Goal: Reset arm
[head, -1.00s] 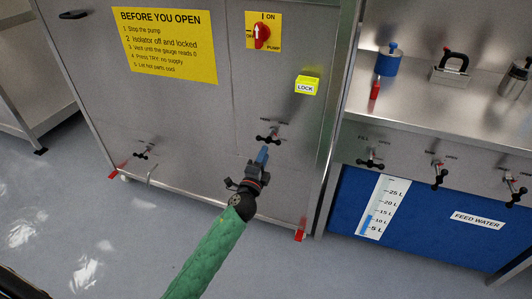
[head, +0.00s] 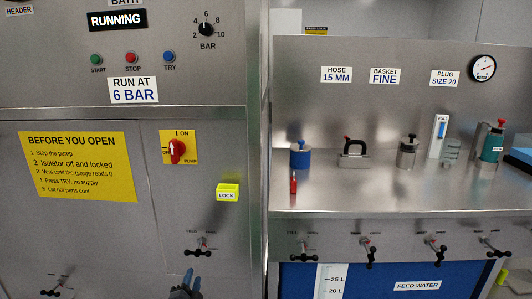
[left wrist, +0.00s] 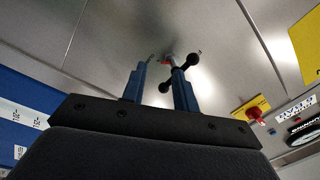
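My left gripper (head: 187,281) shows only at the bottom edge of the head view, below a black valve handle (head: 200,246) on the steel cabinet front. In the left wrist view its two blue fingers (left wrist: 158,82) stand apart with nothing held between them. The black handle (left wrist: 186,70) shows close to the right-hand fingertip there; whether they touch, I cannot tell. My right gripper is in neither view.
The cabinet has a red isolator switch (head: 177,150), a yellow LOCK box (head: 227,192) and a yellow notice (head: 80,165).

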